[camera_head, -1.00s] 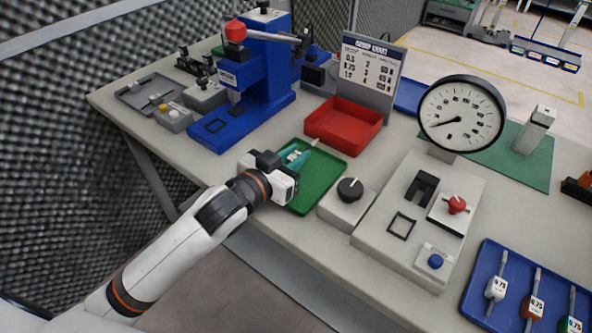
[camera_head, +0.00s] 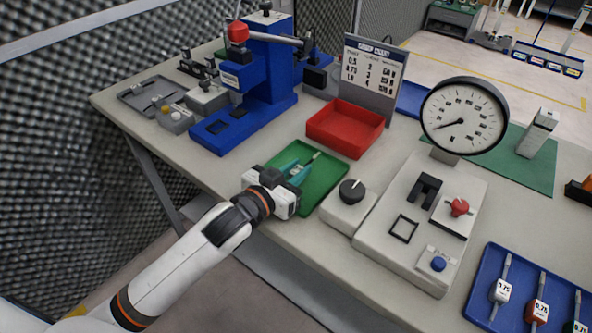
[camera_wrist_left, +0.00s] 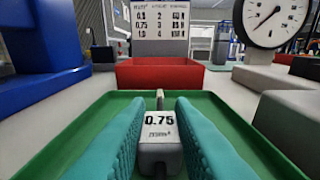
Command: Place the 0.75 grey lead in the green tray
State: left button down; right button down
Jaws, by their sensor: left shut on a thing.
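The grey lead (camera_wrist_left: 158,135) is a pale block marked 0.75 with a thin metal stem. My left gripper (camera_head: 294,170) is shut on it, with a teal finger on each side of the block in the left wrist view. The stem points away from the gripper. The green tray (camera_head: 326,177) lies under the gripper and the lead, and its rim also shows in the left wrist view (camera_wrist_left: 104,95). The lead is inside the tray's outline, low over its floor; I cannot tell whether it touches. My right gripper is not in view.
The red bin (camera_head: 345,128) stands just behind the green tray. A grey knob box (camera_head: 347,205) is close on its right, and a blue press (camera_head: 265,75) is at back left. A blue tray (camera_head: 480,300) at lower right holds several 0.75 leads.

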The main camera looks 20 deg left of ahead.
pick_arm(q)
jog(key=c, duration=1.3)
grip_release()
jog(key=shift+s+f+g, duration=0.2)
jog(key=shift+f+g, duration=0.1)
jog(key=shift+f, duration=0.65)
jog(key=shift+o, duration=0.2)
jog(key=shift+r, duration=0.2)
jog(key=v, duration=0.8)
jog(key=r+v, duration=0.1)
jog(key=v, duration=0.3)
jog(key=shift+w+r, duration=0.1)
jog(key=shift+w, duration=0.05)
